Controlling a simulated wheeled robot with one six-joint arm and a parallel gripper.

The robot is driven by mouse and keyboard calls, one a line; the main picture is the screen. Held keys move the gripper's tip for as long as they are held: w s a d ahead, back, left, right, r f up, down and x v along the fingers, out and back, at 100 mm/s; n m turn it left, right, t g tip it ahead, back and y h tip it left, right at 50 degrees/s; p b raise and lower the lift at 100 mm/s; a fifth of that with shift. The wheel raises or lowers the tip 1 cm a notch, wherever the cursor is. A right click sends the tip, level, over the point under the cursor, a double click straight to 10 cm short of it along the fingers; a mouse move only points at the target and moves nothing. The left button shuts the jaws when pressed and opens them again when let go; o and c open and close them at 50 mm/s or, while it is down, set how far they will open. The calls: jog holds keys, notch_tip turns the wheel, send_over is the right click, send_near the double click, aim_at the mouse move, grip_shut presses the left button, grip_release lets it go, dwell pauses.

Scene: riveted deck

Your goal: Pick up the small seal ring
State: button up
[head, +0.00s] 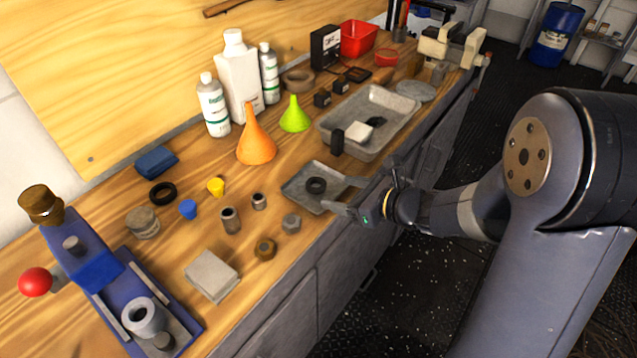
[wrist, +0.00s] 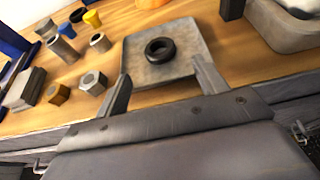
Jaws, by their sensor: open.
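A small black ring (head: 316,185) lies flat in a shallow grey metal tray (head: 297,198) near the front edge of the bench. In the wrist view the ring (wrist: 160,50) sits near the middle of the tray (wrist: 193,37), ahead of my fingertips. My gripper (head: 345,194) is open and empty at the tray's front right side, and its fingers (wrist: 160,82) point toward the tray on either side of the ring's line. A larger black ring (head: 163,193) lies on the bench farther left.
Metal nuts (head: 291,222), a brass nut (head: 265,249) and small cylinders (head: 230,220) stand left of the tray. An orange funnel (head: 256,145) and a larger grey tray (head: 391,104) with items lie behind. A blue press (head: 95,262) stands at left.

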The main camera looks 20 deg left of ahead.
aim_at(317, 183)
jog(key=x, duration=0.6)
jog(key=shift+w+a+r, duration=0.1)
jog(key=shift+w+r, duration=0.1)
jog(key=shift+r, duration=0.2)
jog(key=shift+c, duration=0.6)
jog(key=c, duration=0.9)
jog(key=shift+r, duration=0.1)
jog(key=shift+c, duration=0.2)
